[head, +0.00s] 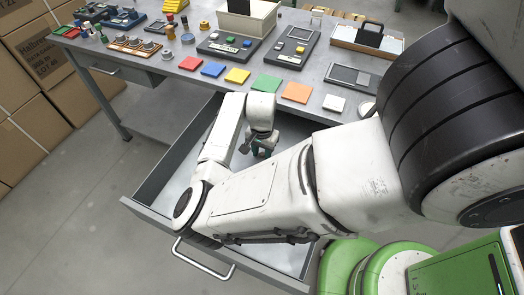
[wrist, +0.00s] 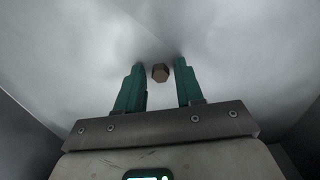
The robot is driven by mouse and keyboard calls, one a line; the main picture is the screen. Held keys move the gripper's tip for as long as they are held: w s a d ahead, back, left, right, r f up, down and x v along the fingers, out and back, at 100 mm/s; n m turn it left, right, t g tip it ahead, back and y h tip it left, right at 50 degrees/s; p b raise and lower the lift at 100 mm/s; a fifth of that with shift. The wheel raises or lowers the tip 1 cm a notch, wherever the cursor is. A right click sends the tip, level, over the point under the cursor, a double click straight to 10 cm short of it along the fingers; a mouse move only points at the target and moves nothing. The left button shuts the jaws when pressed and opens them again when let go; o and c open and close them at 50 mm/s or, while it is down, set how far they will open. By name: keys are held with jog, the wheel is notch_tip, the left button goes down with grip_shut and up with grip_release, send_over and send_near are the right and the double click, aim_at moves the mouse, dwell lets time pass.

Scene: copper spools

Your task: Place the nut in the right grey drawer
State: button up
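The right grey drawer (head: 150,215) is pulled far out below the table in the head view. My gripper (head: 263,149) is inside the open drawer, fingers downward and partly hidden by my arm. In the wrist view my gripper (wrist: 160,67) has its two green fingers apart. The small brown hexagonal nut (wrist: 160,73) shows between the fingertips, with a gap on each side. It appears to be on the pale drawer floor (wrist: 80,65), though its exact height is hard to tell. The nut cannot be made out in the head view.
The table (head: 180,58) above holds several coloured squares, trays, spools and a beige bin (head: 248,18). Another grey drawer (head: 125,70) at the left is shut. Grey drawer walls (wrist: 25,135) surround my gripper. Cardboard boxes (head: 45,60) stand at the left; the floor in front is clear.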

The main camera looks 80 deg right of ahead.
aim_at(262, 154)
jog(key=shift+o, duration=0.4)
jog(key=w+d+r+n+h, duration=0.1)
jog(key=d+r+n+h, duration=0.2)
jog(key=r, duration=0.6)
jog(key=w+d+r+n+h, duration=0.15)
jog(key=r+n, duration=0.25)
jog(key=r, duration=0.6)
jog(key=w+a+f+n+t, duration=0.1)
jog(key=a+f+n, duration=0.3)
jog(key=a, duration=0.3)
jog(key=w+a+f+n+t, duration=0.1)
jog(key=a+f+n, duration=0.2)
jog(key=a+n, duration=0.3)
jog(key=s+a+f+n+y, duration=0.1)
jog(key=a+f, duration=0.1)
jog(key=a, duration=0.3)
jog(key=s+a+f+n+y, duration=0.1)
jog(key=s+a+f+y, duration=0.1)
jog(key=a, duration=0.4)
jog(key=s+a+f+n+g+y, duration=0.1)
jog(key=s+a+f, duration=0.1)
jog(key=a, duration=0.3)
jog(key=shift+s+a+f, duration=0.15)
jog(key=shift+a, duration=0.25)
jog(key=shift+p, duration=0.35)
